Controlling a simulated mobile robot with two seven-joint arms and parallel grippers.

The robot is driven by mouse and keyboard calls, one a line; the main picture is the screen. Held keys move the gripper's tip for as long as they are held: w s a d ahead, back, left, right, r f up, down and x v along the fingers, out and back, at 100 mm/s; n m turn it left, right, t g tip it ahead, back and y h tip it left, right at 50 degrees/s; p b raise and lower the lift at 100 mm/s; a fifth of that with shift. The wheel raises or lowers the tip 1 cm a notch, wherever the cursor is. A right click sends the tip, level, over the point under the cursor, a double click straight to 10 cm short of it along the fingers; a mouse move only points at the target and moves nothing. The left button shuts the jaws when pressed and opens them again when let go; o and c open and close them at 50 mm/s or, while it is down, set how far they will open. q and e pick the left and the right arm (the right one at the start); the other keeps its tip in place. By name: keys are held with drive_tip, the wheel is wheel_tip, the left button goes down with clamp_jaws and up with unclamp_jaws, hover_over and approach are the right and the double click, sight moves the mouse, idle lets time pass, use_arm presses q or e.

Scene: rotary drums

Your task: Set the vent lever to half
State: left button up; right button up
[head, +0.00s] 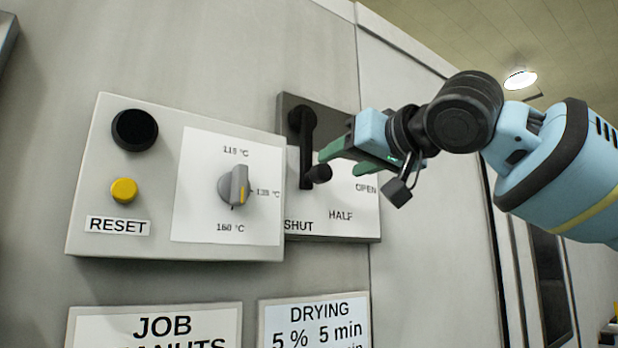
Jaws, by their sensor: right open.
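The vent lever (307,150) is a black arm on a dark-backed panel (345,233). It hangs almost straight down from its pivot at the top left, towards the SHUT label (299,226). Its round knob (319,173) sticks out near the lower end. The HALF label (340,215) is to the right of SHUT, and the OPEN label (366,188) is higher and further right. My right gripper (338,161) is open, with green fingers just right of the lever and above the knob. I cannot tell whether a finger touches it. My left gripper is out of view.
Left of the lever panel, a grey box carries a temperature dial (236,186), a yellow reset button (124,190) and a black button (134,129). Below are a job sign (155,328) and a drying sign (315,322). The wall right of the panel is bare.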

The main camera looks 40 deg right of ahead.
sight(326, 171)
drive_tip(key=shift+w+d, duration=0.2)
drive_tip(key=shift+w, duration=1.1)
drive_tip(key=shift+w+d, duration=0.2)
drive_tip(key=shift+w, duration=1.05)
drive_tip(key=shift+w+d, duration=0.2)
drive_tip(key=shift+w, duration=1.1)
clamp_jaws()
